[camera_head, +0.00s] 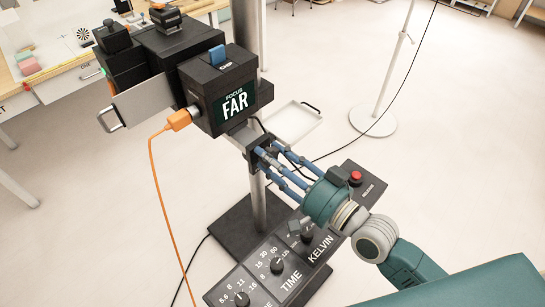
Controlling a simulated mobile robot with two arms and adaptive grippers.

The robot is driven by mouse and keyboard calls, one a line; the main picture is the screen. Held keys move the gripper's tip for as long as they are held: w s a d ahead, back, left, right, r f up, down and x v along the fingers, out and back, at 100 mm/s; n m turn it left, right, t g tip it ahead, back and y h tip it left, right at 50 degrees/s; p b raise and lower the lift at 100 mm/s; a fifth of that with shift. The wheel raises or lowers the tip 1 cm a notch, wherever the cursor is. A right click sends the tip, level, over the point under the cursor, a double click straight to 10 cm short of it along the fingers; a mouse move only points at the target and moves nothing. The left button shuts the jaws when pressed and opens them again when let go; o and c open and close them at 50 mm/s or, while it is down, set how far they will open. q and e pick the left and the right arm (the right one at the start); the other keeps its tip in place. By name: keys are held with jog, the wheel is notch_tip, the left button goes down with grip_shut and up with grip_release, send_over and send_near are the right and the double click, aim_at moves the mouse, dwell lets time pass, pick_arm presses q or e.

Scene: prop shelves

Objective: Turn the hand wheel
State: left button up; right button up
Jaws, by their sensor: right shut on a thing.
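A black camera-like device (150,52) on a grey column (256,200) carries a box with a screen reading "FOCUS FAR" (235,97). My right gripper (260,155), with blue fingers, reaches in from the lower right to just under this box. It is shut on a dark part at the column, which I take to be the hand wheel. The fingers largely hide that part, so its shape and angle cannot be made out. My left gripper is not in view.
A black control panel (262,258) with TIME and KELVIN dials and a red button (355,176) lies below my right arm. An orange cable (155,190) hangs left. A white tray (292,122) is behind the gripper; a white stand (373,120) is farther right.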

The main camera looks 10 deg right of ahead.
jog(key=shift+s+a+f, duration=0.1)
jog(key=shift+f, duration=0.25)
jog(key=o, duration=1)
jog(key=shift+o, duration=0.9)
jog(key=shift+r, duration=0.1)
jog(key=v, duration=1.2)
